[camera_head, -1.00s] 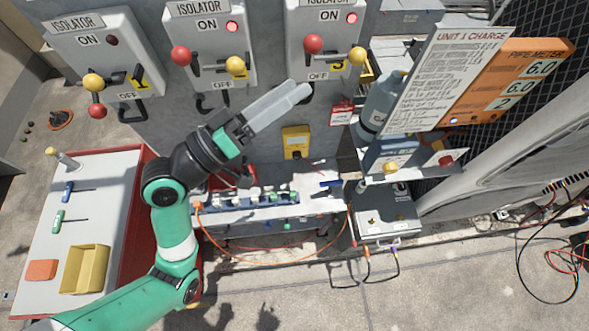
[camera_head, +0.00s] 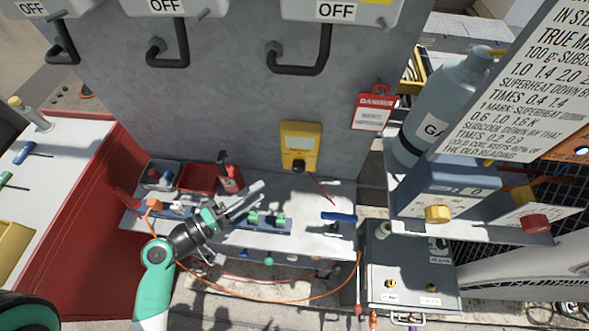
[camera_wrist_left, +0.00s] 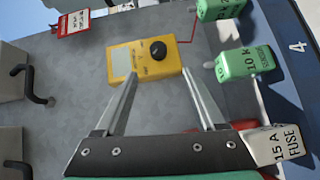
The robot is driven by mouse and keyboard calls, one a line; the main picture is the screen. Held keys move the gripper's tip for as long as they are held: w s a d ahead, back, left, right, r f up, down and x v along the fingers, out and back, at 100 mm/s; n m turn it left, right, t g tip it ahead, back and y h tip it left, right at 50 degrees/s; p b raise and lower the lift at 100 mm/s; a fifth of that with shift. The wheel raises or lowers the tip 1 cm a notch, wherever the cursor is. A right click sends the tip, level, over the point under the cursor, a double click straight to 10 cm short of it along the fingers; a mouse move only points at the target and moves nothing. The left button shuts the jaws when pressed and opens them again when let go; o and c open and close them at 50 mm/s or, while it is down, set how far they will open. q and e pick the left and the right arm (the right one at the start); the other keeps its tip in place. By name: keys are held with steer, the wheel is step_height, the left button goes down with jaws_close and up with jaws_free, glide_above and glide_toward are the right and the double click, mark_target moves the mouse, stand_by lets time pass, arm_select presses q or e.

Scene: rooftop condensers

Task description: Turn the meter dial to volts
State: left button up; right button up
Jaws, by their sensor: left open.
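The yellow meter (camera_head: 300,147) stands upright against the grey panel at the back of the bench. Its black round dial (camera_head: 298,166) is on its lower face. In the left wrist view the meter (camera_wrist_left: 122,64) lies sideways, with the dial (camera_wrist_left: 158,50) at its right end. The dial's markings are too small to read, and I cannot tell its setting. My left gripper (camera_head: 260,192) is open and empty, left of and below the meter in the head view. In the wrist view its fingers (camera_wrist_left: 160,76) are spread, pointing towards the meter. My right gripper is not in view.
Green blocks (camera_wrist_left: 243,63) and a 15 A fuse block (camera_wrist_left: 278,143) sit near the fingers. A red danger tag (camera_head: 374,110) hangs right of the meter. Black isolator handles (camera_head: 300,65) stick out above. A grey gas cylinder (camera_head: 440,100) stands at right.

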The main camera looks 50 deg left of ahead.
mark_target(294, 170)
arm_select(q)
steer(key=w, duration=1.1)
steer(key=shift+d+f, duration=0.3)
jaws_close()
